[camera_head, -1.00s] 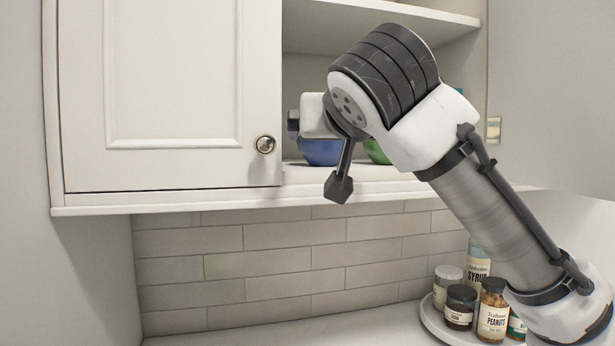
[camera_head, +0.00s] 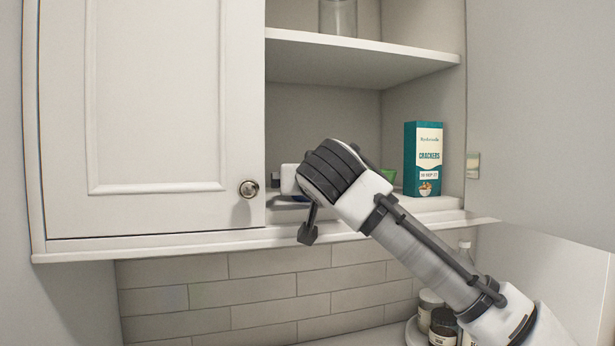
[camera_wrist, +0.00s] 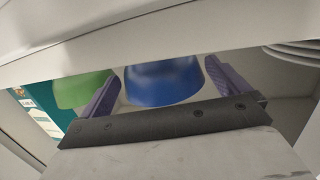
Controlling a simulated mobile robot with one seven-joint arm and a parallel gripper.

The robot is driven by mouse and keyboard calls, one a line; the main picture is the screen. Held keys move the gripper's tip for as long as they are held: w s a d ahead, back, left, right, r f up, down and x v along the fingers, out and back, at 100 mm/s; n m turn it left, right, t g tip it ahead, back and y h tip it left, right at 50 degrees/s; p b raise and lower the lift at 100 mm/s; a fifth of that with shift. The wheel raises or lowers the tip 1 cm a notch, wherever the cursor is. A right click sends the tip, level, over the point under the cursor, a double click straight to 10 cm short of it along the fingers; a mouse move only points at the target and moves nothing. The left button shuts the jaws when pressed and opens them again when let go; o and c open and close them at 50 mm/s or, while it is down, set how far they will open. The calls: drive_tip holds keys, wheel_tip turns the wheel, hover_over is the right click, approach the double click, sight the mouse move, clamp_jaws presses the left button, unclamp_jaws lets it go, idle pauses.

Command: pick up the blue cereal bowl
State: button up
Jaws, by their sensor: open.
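The blue cereal bowl (camera_wrist: 163,84) shows in the wrist view, between the two purple fingers of my gripper (camera_wrist: 163,72). The fingers are spread, one on each side of the bowl; I cannot tell whether either touches it. In the head view my wrist is at the opening of the cabinet's lower shelf and hides most of the bowl and the gripper.
A green bowl (camera_wrist: 80,90) stands beside the blue one; its edge shows in the head view (camera_head: 388,175). A crackers box (camera_head: 423,158) stands to the right. A cabinet door (camera_head: 150,110) covers the left, and an upper shelf (camera_head: 355,55) lies above.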

drive_tip(key=shift+x, duration=0.8)
drive_tip(key=c, duration=0.8)
